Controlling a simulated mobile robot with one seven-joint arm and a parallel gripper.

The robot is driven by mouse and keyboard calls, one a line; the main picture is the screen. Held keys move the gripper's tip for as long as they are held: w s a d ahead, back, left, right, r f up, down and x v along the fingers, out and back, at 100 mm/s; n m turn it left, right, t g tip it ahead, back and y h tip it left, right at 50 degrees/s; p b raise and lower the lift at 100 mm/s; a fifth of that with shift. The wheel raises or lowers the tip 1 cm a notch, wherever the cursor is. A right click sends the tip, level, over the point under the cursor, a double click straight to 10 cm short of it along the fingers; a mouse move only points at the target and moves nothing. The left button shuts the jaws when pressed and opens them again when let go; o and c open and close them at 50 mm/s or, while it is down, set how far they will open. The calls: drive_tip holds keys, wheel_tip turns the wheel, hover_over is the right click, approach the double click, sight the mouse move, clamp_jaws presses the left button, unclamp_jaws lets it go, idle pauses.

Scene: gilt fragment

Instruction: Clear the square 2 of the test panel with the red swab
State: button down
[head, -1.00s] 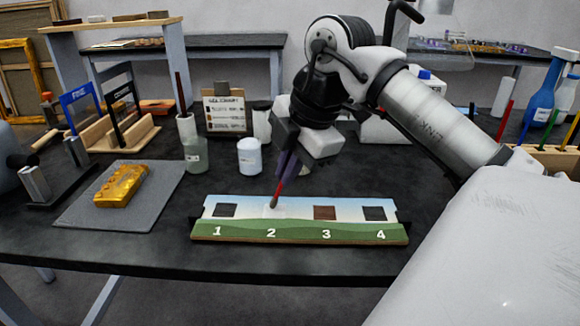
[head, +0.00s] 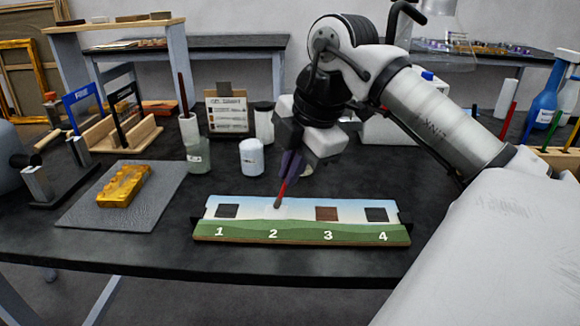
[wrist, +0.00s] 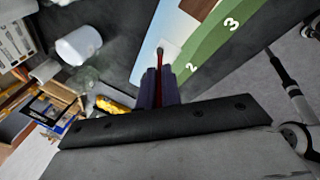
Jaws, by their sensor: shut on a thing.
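The test panel (head: 300,232) lies on the dark bench, with a pale sky band above a green band numbered 1 to 4. Square 1 (head: 228,211), square 3 (head: 326,214) and square 4 (head: 376,214) show dark or brown. The area above the 2 looks pale, like the sky around it. My gripper (head: 291,163) is shut on the red swab (head: 282,189), which slants down with its greyish tip at the square 2 area. In the wrist view the swab (wrist: 160,65) sticks out between the fingers, tip over the panel (wrist: 205,50). Whether the tip touches is unclear.
A gold fragment (head: 125,187) lies on a grey mat (head: 85,215) at left. Bench in front of the panel is clear.

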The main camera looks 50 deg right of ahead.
drive_tip(key=shift+w+a+f+b, duration=0.15)
drive_tip(key=shift+w+a+b, duration=0.15)
drive_tip(key=shift+w+a, duration=0.2)
idle(1.4)
wheel_tip(320, 180, up, 4)
drive_tip(key=p, duration=0.2)
drive_tip(key=shift+p, duration=0.4)
